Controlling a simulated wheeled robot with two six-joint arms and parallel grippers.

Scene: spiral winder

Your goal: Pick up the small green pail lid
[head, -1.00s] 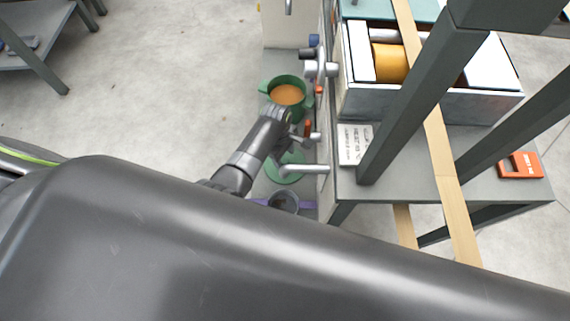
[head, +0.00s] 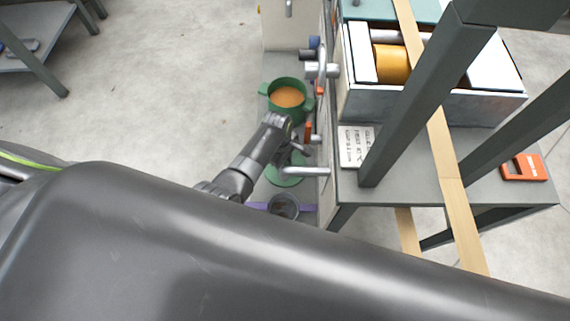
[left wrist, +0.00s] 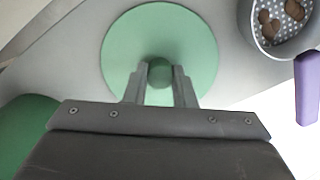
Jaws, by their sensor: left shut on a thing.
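The green pail lid (left wrist: 190,40) is a flat round disc with a round knob (left wrist: 160,70) at its middle, in the left wrist view. In the head view the lid (head: 285,180) shows partly below my arm, on the grey shelf. My left gripper (left wrist: 159,80) is shut on the knob, one finger on each side. In the head view the same gripper (head: 290,158) is over the lid. The green pail (head: 287,97), with orange-brown contents, stands open just beyond it. I cannot tell whether the lid still touches the shelf. My right gripper is not in view.
A grey strainer-like pan (head: 284,205) with purple handles sits close to the lid; it shows with brown lumps in the left wrist view (left wrist: 280,25). Metal taps (head: 305,171) stick out from the bench at the right, close to my gripper. Open floor lies to the left.

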